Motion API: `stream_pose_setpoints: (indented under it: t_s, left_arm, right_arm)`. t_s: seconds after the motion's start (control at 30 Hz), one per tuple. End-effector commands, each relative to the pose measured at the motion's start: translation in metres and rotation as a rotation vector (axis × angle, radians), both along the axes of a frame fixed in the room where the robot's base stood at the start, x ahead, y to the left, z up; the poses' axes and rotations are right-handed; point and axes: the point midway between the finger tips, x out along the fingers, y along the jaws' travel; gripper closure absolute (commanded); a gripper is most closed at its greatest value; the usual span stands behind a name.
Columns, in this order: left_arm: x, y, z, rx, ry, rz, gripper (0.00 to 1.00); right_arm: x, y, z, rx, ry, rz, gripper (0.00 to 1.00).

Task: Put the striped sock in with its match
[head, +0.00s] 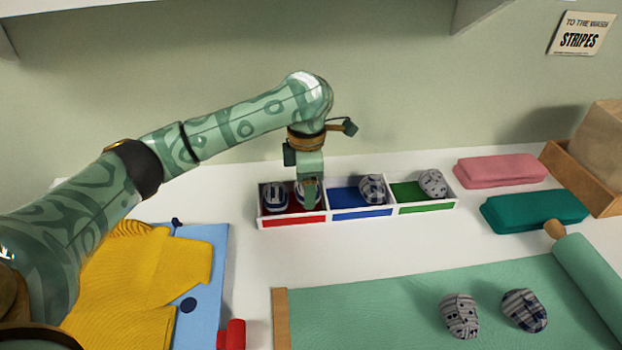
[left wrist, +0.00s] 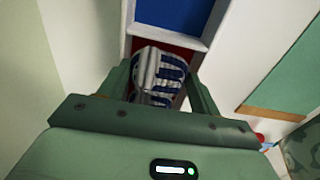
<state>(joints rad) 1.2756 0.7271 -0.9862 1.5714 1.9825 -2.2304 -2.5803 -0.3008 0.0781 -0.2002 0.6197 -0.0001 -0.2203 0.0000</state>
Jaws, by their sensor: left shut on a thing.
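A tray (head: 327,214) with a red, a blue and a green compartment stands on the white surface. One rolled sock with dark and light stripes (head: 275,197) sits at the left of the red compartment. My left gripper (head: 310,195) reaches down into the red compartment, shut on a second striped sock, mostly hidden behind the fingers in the head view. In the left wrist view striped fabric (left wrist: 158,72) shows between the fingers, over the red floor. A grey patterned sock (head: 373,188) is in the blue compartment and a dotted one (head: 432,183) in the green. My right gripper is out of view.
Pink (head: 500,170) and teal (head: 533,210) folded cloths lie right. Yellow clothing (head: 135,275) lies front left. A wall sign (head: 581,34) reads "STRIPES".

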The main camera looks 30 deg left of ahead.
Motion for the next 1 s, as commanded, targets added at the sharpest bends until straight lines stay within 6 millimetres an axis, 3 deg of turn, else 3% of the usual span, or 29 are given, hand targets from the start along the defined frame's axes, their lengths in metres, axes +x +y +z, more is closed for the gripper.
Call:
stream_pose_setpoints:
  t_s: [1.0]
  left_arm:
    - [0.0, -0.0004, -0.01, -0.002, -0.001, 0.001, 0.49]
  right_arm:
    - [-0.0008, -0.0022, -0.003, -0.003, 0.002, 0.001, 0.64]
